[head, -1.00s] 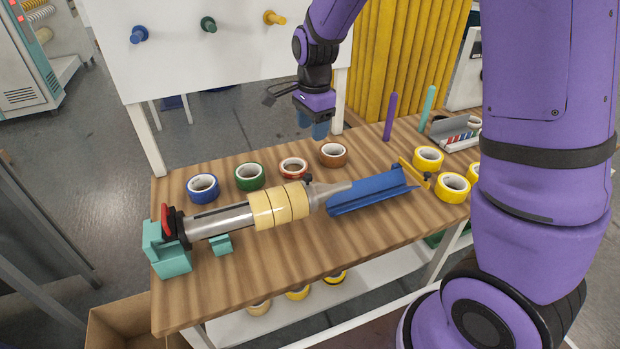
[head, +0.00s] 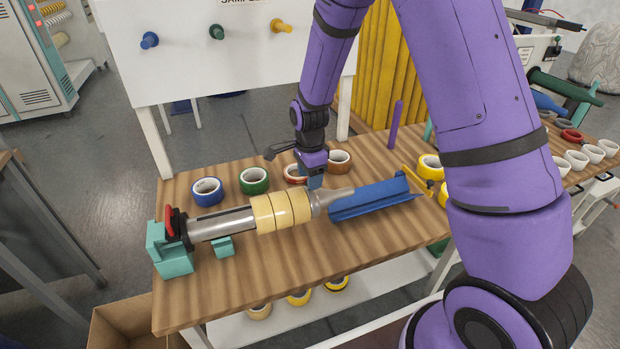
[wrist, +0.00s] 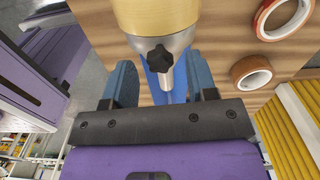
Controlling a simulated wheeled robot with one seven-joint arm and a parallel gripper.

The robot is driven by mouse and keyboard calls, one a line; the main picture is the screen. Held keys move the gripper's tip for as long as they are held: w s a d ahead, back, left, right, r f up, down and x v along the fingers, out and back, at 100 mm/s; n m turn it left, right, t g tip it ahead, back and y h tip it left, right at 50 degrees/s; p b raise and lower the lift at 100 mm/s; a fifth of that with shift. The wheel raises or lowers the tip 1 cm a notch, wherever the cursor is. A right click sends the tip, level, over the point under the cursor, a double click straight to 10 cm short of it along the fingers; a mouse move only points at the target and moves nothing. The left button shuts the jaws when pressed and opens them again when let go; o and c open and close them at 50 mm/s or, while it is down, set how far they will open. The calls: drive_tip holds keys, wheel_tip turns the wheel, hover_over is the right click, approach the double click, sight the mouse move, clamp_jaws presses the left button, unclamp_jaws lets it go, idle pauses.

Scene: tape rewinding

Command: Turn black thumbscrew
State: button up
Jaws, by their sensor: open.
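The black thumbscrew (wrist: 160,56) shows in the wrist view as a dark lobed knob on the metal collar at the end of the mandrel, against the tan tape rolls (wrist: 150,14). In the head view my gripper hides it. My gripper (head: 314,182) is above the mandrel's collar, where the shaft narrows. In the wrist view its two blue fingers (wrist: 162,82) are apart, one on each side of the thumbscrew's line, and nothing is held. I cannot tell whether either finger touches the knob. The mandrel (head: 222,224) lies across the table carrying the tan rolls.
Blue (head: 207,191), green (head: 254,181), red (head: 295,173) and brown (head: 339,161) rolls stand behind the mandrel. A blue trough (head: 372,197) lies to its right, with a yellow bracket (head: 418,181) beyond. The table front (head: 300,262) is clear.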

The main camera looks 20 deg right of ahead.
drive_tip(key=shift+f, duration=0.55)
drive_tip(key=c, duration=0.9)
drive_tip(key=shift+c, duration=0.2)
